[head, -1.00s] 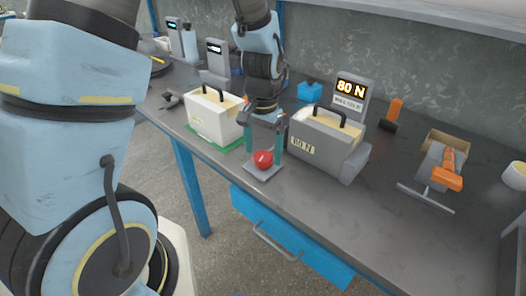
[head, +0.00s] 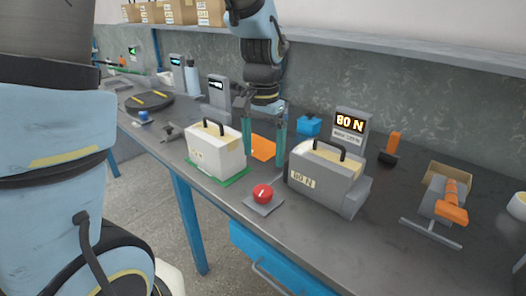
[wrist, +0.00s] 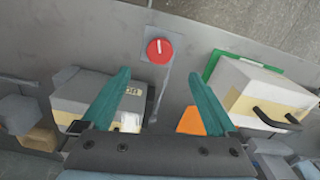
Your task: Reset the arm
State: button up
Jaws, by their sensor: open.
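My gripper (head: 263,138) has teal fingers spread apart with nothing between them. In the head view it hangs above the bench, between the white box and the grey box and behind the red knob. The wrist view also shows my gripper (wrist: 160,95) open, the red knob (wrist: 160,48) lying beyond its fingertips. The red knob (head: 262,193) sits on a small grey plate near the bench's front edge, apart from the fingers.
A white handled box (head: 216,152) stands on a green mat at left. A grey box labelled 80 N (head: 322,180) stands at right, before a lit display (head: 350,122). An orange patch (head: 262,148) lies behind the gripper. An orange-handled clamp (head: 450,205) is farther right.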

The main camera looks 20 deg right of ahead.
dwell(0.5)
jog(key=w+a+f+n+t, duration=0.1)
jog(key=a+n, duration=0.8)
jog(key=a, duration=1.6)
jog(key=shift+w+f+t, duration=0.25)
jog(key=shift+f+t, duration=0.05)
jog(key=shift+w+d, duration=0.1)
dwell(1.7)
